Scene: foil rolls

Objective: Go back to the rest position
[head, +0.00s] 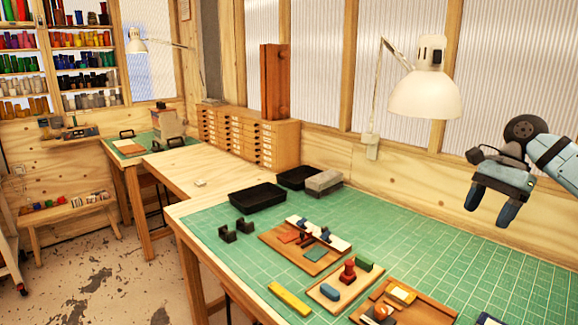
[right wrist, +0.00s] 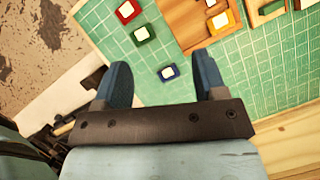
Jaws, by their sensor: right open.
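My right gripper (head: 490,207) hangs in the air at the right of the head view, above the green mat and in front of the paneled wall. Its two dark blue fingers are apart with nothing between them. My left gripper is not in the head view.
The green-topped workbench (head: 225,259) holds a wooden board (head: 275,238), a black tray (head: 257,195) and a yellow block (head: 289,298). A white lamp (head: 425,95) stands left of my right gripper.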

